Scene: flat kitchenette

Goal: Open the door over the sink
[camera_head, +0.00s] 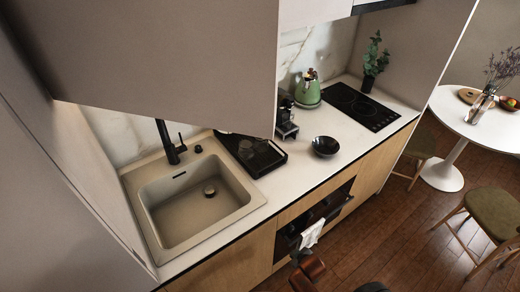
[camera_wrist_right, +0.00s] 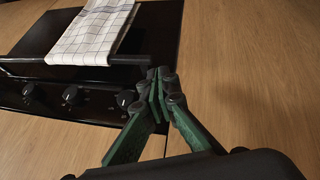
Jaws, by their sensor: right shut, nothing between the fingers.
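The door over the sink (camera_head: 150,60) is a large grey-brown panel filling the upper left of the head view. It appears to stand out at an angle from the wall, with its free edge at the right; the cabinet behind it is hidden. No handle shows on it. The beige sink (camera_head: 195,205) with a black tap lies below it. My right gripper (camera_wrist_right: 159,78) is shut and empty in front of the oven front, low and well away from the door. My left gripper is not in view.
A checked towel (camera_wrist_right: 92,32) hangs on the oven handle near my right gripper. On the worktop (camera_head: 300,150) stand a black tray (camera_head: 250,152), a green kettle (camera_head: 308,92) and a dark bowl (camera_head: 326,146). A round table (camera_head: 465,122) and chairs stand at the right.

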